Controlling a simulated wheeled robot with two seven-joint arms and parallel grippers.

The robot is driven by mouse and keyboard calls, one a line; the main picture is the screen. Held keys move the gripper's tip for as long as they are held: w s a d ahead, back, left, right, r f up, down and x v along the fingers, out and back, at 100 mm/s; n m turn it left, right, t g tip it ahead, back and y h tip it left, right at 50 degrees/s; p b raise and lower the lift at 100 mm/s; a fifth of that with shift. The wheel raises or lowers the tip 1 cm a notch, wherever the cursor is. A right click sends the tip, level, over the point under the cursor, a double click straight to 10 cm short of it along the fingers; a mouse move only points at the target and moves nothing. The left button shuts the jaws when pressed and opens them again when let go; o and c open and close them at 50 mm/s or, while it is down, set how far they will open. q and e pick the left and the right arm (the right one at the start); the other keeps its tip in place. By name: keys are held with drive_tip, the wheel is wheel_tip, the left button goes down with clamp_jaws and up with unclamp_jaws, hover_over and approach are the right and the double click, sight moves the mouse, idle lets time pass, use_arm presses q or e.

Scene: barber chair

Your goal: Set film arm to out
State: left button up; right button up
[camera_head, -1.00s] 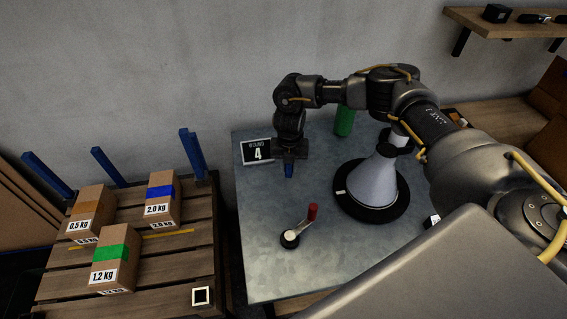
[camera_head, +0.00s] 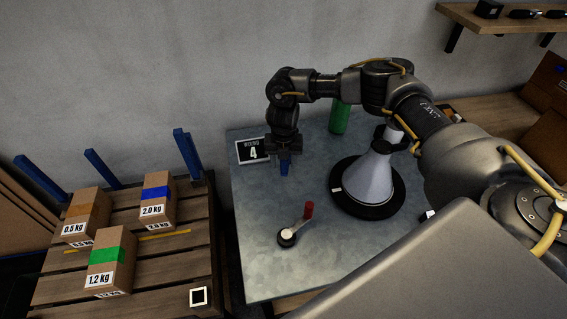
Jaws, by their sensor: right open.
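The film arm seems to be the small lever (camera_head: 297,227) on the grey metal table. It has a round black base with a white top, a pale arm and an upright red knob (camera_head: 309,210). The arm points up and right from the base. A white cone (camera_head: 368,180) on a black round base stands to its right. My right gripper (camera_head: 284,168) points down above the table, up and left of the red knob. It is open, with blue fingertips, and apart from the lever. My left gripper is not in view.
A green cylinder (camera_head: 339,118) stands behind the cone. A wooden pallet (camera_head: 180,262) at left holds labelled boxes (camera_head: 109,262) and blue posts. A wall shelf (camera_head: 500,20) is at top right. The table's front left is clear.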

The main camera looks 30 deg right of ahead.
wheel_tip(320, 180, up, 10)
drive_tip(key=shift+f+b, duration=0.1)
drive_tip(key=shift+b, duration=0.3)
idle(0.4)
